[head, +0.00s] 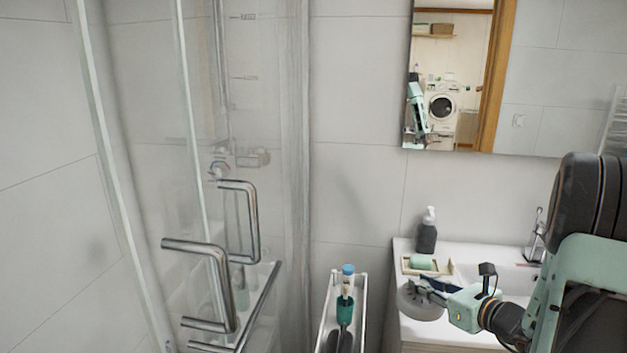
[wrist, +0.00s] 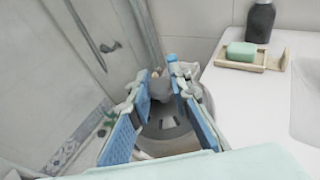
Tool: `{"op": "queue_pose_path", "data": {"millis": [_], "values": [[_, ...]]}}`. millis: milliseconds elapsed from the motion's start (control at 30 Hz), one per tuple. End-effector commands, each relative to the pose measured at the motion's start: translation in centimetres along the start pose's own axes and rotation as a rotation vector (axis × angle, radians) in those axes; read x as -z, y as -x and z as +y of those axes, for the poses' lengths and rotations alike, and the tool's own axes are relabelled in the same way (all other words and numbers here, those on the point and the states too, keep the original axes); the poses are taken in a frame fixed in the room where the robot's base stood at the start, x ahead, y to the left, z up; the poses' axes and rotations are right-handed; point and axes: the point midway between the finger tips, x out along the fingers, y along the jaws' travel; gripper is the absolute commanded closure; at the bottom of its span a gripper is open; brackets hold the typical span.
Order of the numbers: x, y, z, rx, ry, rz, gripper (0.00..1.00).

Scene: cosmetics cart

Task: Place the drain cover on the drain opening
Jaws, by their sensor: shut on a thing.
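The drain cover (head: 418,308) is a round grey disc with slots. It is at the front left edge of the white sink counter in the head view. In the wrist view the drain cover (wrist: 167,133) shows below and between the fingers, tilted in the picture. My gripper (head: 424,288) is shut on it; its blue-padded fingers (wrist: 161,82) stand apart on either side of its raised grey part. The exact contact is partly hidden by the fingers. I cannot make out the drain opening in either view.
The white sink counter (head: 443,333) carries a dark soap bottle (head: 427,236) and a tray with green soap (head: 421,262). A narrow white cart (head: 327,312) with bottles stands left of it. A glass shower door with metal handles (head: 258,222) is farther left.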

Motion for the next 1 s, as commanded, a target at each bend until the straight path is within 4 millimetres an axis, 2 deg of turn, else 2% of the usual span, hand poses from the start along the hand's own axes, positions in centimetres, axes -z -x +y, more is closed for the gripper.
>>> {"op": "queue_pose_path", "data": {"millis": [33,200,300,400,533,1000], "values": [[0.4,-0.4,2.4,-0.076,0.015,0.001,1.00],[2.2,-0.9,10.2,-0.318,0.093,-0.001,1.00],[2.8,-0.6,13.7,-0.425,0.129,-0.002,1.00],[3.3,-0.1,15.9,-0.493,0.151,-0.001,1.00],[3.5,0.1,17.0,-0.528,0.164,-0.001,1.00],[3.6,0.1,17.0,-0.528,0.164,-0.001,1.00]]}}
